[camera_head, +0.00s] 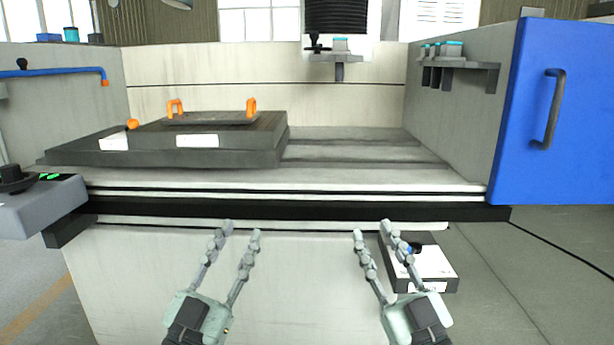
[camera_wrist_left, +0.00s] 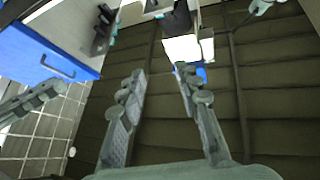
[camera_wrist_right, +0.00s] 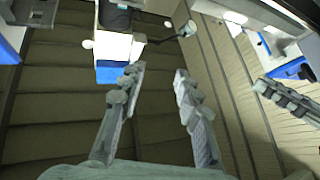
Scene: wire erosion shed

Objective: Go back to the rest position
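My left gripper (camera_head: 243,231) is open and empty in the head view, in front of the machine's white front panel. Its two fingers are apart in the left wrist view (camera_wrist_left: 160,75), with nothing between them. My right gripper (camera_head: 372,230) is also open and empty, to the right of the left one at about the same height. Its fingers stand apart in the right wrist view (camera_wrist_right: 160,75). Neither gripper appears to touch anything.
The machine's black front edge (camera_head: 290,210) lies just beyond the fingertips. A dark plate (camera_head: 80,150) with orange handles sits on its bed. A blue door (camera_head: 570,110) is at right, a grey control box (camera_head: 40,205) at left. A white-topped box (camera_head: 430,265) is on the floor behind the right gripper.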

